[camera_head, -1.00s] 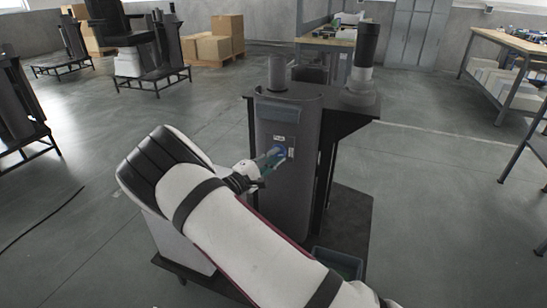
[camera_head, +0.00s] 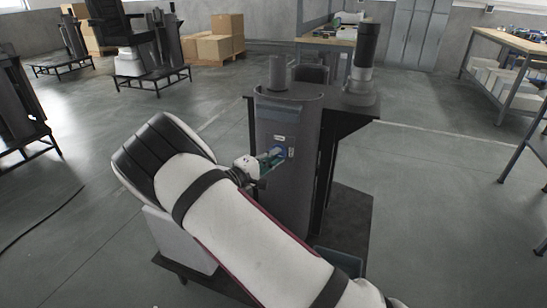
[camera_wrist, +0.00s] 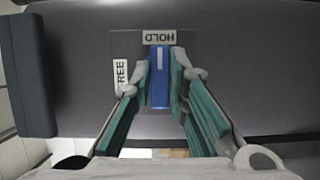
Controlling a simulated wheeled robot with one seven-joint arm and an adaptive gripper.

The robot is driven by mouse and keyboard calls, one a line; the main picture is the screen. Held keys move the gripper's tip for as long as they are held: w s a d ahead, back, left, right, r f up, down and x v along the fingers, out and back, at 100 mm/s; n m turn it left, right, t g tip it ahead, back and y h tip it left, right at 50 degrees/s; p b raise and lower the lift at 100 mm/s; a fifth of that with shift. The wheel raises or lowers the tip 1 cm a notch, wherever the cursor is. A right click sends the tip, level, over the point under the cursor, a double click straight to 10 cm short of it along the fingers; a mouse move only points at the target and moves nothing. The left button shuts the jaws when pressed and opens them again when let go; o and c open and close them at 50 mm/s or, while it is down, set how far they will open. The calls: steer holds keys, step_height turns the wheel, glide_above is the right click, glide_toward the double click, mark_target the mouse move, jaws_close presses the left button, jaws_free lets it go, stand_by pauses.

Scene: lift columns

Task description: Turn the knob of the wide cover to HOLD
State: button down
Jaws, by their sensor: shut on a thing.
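The wide cover (camera_head: 292,195) is the dark grey curved front of the column in the head view. Its blue knob (camera_wrist: 159,86) is upright in the wrist view, and the white mark at its top end points at the HOLD label (camera_wrist: 159,37). The FREE label (camera_wrist: 122,75) is to the left of the knob. My gripper (camera_wrist: 160,90) is shut on the knob, with one green-padded finger on each side. In the head view my gripper (camera_head: 270,158) reaches the cover from the left, and the knob is mostly hidden.
A dark block (camera_wrist: 31,75) stands out at the left of the wrist view. A grey bin (camera_head: 338,262) sits low at the column's foot. A workbench (camera_head: 515,45) is at the far right. The floor right of the column is clear.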

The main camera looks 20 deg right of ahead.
steer(key=c, duration=1.6)
jaws_free()
steer(key=shift+o, duration=0.2)
steer(key=v, duration=1.2)
